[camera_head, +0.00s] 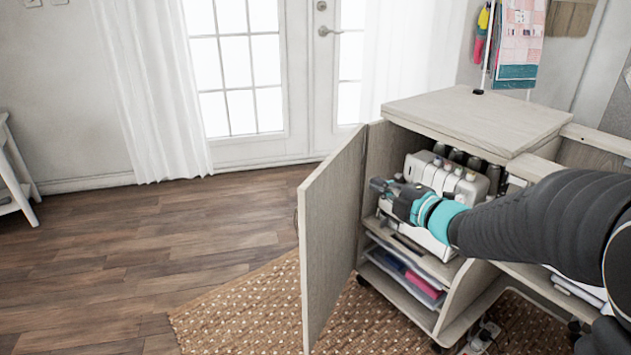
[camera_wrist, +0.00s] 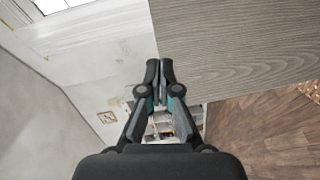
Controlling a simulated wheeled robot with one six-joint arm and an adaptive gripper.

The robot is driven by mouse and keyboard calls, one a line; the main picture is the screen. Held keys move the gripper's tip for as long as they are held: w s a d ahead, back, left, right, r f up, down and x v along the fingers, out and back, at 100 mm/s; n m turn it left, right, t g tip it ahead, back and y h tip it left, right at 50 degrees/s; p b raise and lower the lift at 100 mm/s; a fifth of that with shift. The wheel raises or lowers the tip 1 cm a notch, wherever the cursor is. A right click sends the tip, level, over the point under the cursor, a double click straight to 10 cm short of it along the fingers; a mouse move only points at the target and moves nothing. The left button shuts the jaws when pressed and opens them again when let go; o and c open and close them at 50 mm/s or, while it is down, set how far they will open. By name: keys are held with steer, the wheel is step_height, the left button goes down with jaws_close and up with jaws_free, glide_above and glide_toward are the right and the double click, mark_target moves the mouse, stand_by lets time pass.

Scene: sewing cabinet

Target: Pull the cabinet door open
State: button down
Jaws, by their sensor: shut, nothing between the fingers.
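The cabinet door (camera_head: 331,235) is pale grey wood and stands wide open, swung out to the left of the cabinet (camera_head: 476,110). In the wrist view the wooden door panel (camera_wrist: 245,45) fills the upper right. My gripper (camera_head: 378,186) is in front of the cabinet opening, close to the inner side of the door. The door's handle is not clearly visible.
A white sewing machine (camera_head: 447,175) stands on the cabinet's upper shelf, behind my arm. Coloured folders (camera_head: 424,285) lie on the shelf below. A dotted brown rug (camera_head: 240,308) lies under the door. The wooden floor (camera_head: 130,255) to the left is clear.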

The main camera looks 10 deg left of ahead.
mark_target(302, 185)
steer(key=s+a+f+n+g+y, duration=0.3)
steer(key=a+f+n+g+y, duration=0.1)
steer(key=a+n+g+y, duration=0.15)
steer(key=shift+n+t+h, duration=0.25)
steer(key=shift+t+h, duration=0.1)
steer(key=shift+h, duration=0.1)
steer(key=x, duration=0.4)
steer(key=p+x, duration=0.1)
steer(key=x, duration=0.8)
steer(key=shift+w+a+r+p, duration=0.1)
steer(key=shift+a+r+p, duration=0.2)
steer(key=shift+p, duration=0.05)
